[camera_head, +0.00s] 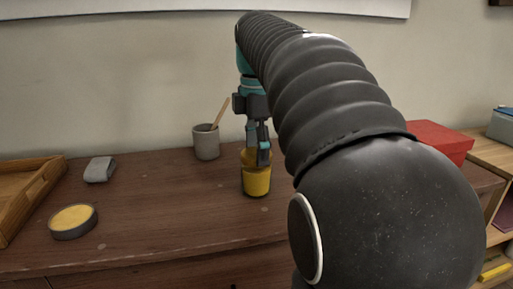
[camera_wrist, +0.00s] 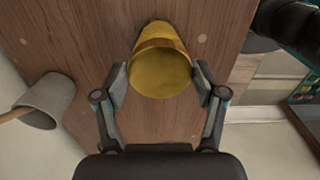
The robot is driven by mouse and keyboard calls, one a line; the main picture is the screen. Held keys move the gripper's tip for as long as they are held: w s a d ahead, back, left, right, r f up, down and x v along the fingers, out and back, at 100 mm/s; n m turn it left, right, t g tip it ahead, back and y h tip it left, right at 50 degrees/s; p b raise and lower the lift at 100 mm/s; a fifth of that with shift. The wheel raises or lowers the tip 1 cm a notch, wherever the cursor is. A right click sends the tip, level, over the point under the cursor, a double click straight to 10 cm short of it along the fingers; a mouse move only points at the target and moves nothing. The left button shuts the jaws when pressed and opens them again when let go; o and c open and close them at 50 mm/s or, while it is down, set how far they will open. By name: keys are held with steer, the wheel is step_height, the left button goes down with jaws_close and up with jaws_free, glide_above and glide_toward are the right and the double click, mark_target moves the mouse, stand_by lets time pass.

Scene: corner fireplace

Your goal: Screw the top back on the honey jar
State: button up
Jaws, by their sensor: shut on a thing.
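The yellow honey jar (camera_head: 257,183) stands upright on the brown wooden top, near the middle of the head view. My gripper (camera_head: 257,156) points down from above and is shut on the yellow top (camera_head: 250,156), which is right over the jar's mouth. In the wrist view the top (camera_wrist: 160,80) is a round golden disc between the two fingers of my gripper (camera_wrist: 161,85), and the jar (camera_wrist: 156,32) shows behind it. The fingers hide part of the join, so I cannot tell whether the top is seated or threaded.
A grey cup (camera_head: 206,146) with a wooden stick stands behind and left of the jar. A round tin with a yellow face (camera_head: 73,218), a small grey block (camera_head: 99,169) and a wooden tray (camera_head: 22,190) are at left. A red box (camera_head: 440,140) is at right.

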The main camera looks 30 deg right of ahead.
steer(key=shift+f+m, duration=0.15)
steer(key=shift+m, duration=1.15)
steer(key=shift+m, duration=1.5)
steer(key=shift+m, duration=1.5)
steer(key=o, duration=1.3)
